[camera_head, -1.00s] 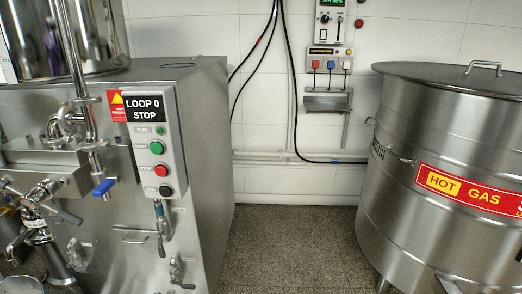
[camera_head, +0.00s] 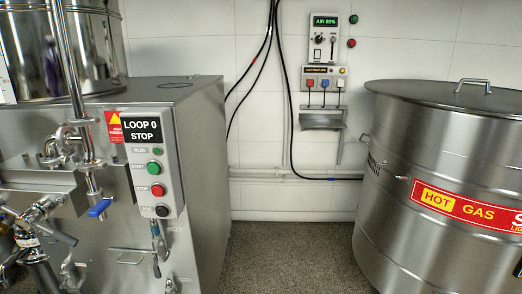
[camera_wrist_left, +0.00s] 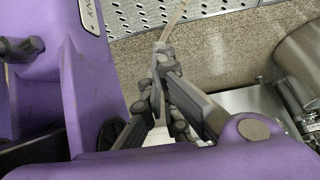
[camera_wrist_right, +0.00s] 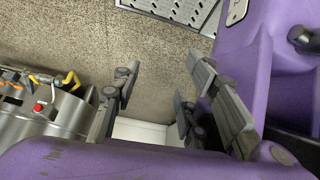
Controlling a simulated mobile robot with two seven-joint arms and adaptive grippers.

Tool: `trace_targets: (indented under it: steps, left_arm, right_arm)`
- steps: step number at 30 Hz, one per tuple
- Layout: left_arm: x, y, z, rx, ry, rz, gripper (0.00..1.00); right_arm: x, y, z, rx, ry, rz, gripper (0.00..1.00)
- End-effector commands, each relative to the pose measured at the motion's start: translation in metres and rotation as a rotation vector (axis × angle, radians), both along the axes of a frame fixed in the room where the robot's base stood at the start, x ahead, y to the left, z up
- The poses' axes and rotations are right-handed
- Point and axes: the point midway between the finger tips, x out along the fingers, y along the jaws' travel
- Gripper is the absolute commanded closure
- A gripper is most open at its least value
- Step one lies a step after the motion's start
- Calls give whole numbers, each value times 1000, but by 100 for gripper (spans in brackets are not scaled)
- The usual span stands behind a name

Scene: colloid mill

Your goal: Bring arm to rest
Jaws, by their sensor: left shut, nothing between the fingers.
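Neither of my arms shows in the head view. In the left wrist view my left gripper (camera_wrist_left: 163,62) has its dark grey fingers together at the tips, with nothing held between them. A pale thin strip shows just beyond the tips; I cannot tell what it is. In the right wrist view my right gripper (camera_wrist_right: 160,70) has its fingers spread apart, empty, above the speckled floor (camera_wrist_right: 150,45).
A steel machine with a LOOP 0 STOP panel (camera_head: 152,168) stands at left. A steel tank with a HOT GAS label (camera_head: 465,205) stands at right. Clear floor (camera_head: 290,255) lies between them. A wall control box (camera_head: 324,42) with cables hangs behind.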

Motion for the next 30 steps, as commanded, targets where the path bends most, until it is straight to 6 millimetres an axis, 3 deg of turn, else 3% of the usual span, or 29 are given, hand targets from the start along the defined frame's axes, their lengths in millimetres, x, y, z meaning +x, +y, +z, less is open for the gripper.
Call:
trace_targets:
  steps: [1, 8, 19, 23, 30]
  left_arm:
    - [8, -1, 23, -3, -26, -2, 100]
    - [4, -2, 72, -5, -39, 0, 100]
    - [7, -6, 178, -13, -72, 7, 100]
    - [22, -8, 222, -17, -108, 10, 100]
    - [69, -10, 303, -23, -225, 13, 100]
  right_arm:
    - [5, 0, 22, 1, -19, 0, 60]
    - [0, 1, 74, 5, -37, -5, 60]
    - [-2, 2, 179, 10, -57, -15, 60]
    - [12, 6, 223, 16, -91, -16, 60]
    - [57, 11, 304, 27, -211, -21, 60]
